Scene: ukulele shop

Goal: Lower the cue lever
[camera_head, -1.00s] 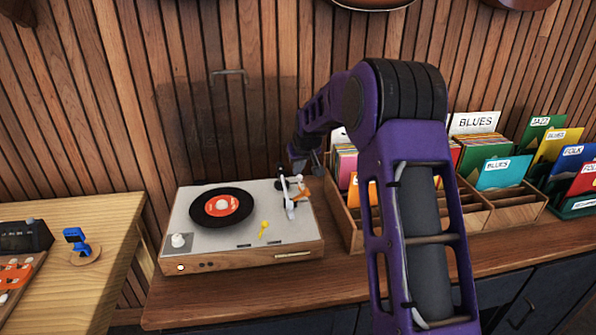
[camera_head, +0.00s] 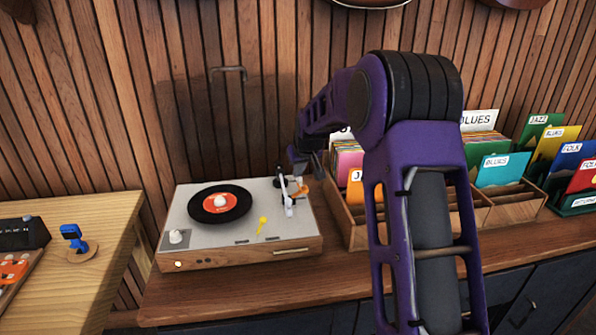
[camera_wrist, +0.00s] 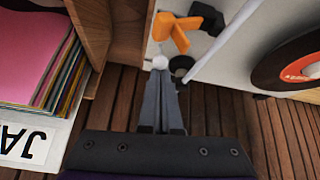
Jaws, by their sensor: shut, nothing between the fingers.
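The turntable (camera_head: 240,222) stands on the wooden counter with a black record (camera_head: 205,208) on its platter. A small yellow piece (camera_head: 262,225) lies or stands on the front of the deck. In the wrist view the orange piece (camera_wrist: 172,30) shows just beyond my gripper (camera_wrist: 163,77). My gripper is shut and empty. A small white knob (camera_wrist: 160,62) is at its fingertips; whether they touch it I cannot tell.
A wooden record crate (camera_head: 352,222) stands close to the turntable's right side; its sleeves (camera_wrist: 45,55) are left of my gripper in the wrist view. The slatted wall (camera_head: 225,100) rises behind. A light wooden table (camera_head: 105,225) is at left.

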